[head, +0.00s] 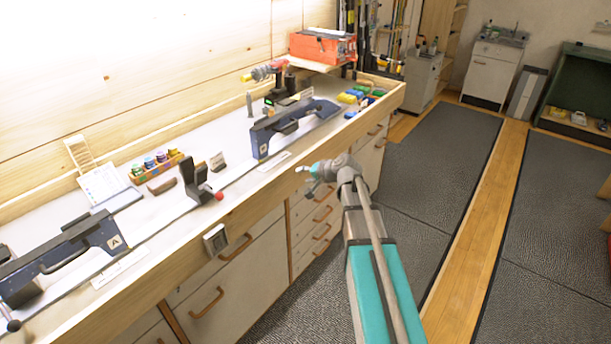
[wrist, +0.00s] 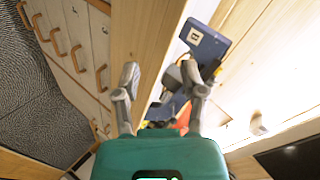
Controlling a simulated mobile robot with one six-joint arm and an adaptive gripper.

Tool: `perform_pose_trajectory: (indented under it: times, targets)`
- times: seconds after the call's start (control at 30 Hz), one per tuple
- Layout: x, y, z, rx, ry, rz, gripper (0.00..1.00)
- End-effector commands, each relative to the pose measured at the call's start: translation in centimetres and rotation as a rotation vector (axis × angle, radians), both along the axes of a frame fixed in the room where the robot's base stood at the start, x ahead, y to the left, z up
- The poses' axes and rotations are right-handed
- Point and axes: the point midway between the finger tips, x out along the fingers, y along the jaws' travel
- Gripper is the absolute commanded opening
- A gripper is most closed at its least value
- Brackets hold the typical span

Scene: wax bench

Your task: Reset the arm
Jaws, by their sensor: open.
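My gripper (head: 312,175) is at the end of my grey and teal arm, in front of the bench's front edge in the head view. It is small there and holds nothing that I can see. In the wrist view my gripper (wrist: 161,92) shows two grey fingers spread apart, with nothing between them but the bench edge beyond. The wax bench (head: 255,192) runs along the left, with drawers and cabinet doors below its top.
Two dark blue ski vises stand on the bench, one near (head: 92,240) and one farther (head: 277,130). A red toolbox (head: 322,47) sits on a shelf at the back. A small wooden rack (head: 157,171) holds several jars. Dark floor mats (head: 450,150) lie clear at right.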

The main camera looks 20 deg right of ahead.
Motion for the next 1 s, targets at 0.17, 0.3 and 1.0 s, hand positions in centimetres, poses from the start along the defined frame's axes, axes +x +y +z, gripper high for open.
perform_pose_trajectory:
  times: [0.17, 0.3, 1.0]
  targets:
    - [0.0, 0.0, 0.0, 0.001, -0.001, 0.0, 0.54]
    - [-0.6, 0.5, -0.3, -0.016, 0.011, 0.016, 0.54]
    - [-22.0, 6.0, -8.1, -0.645, 0.511, 0.505, 0.54]
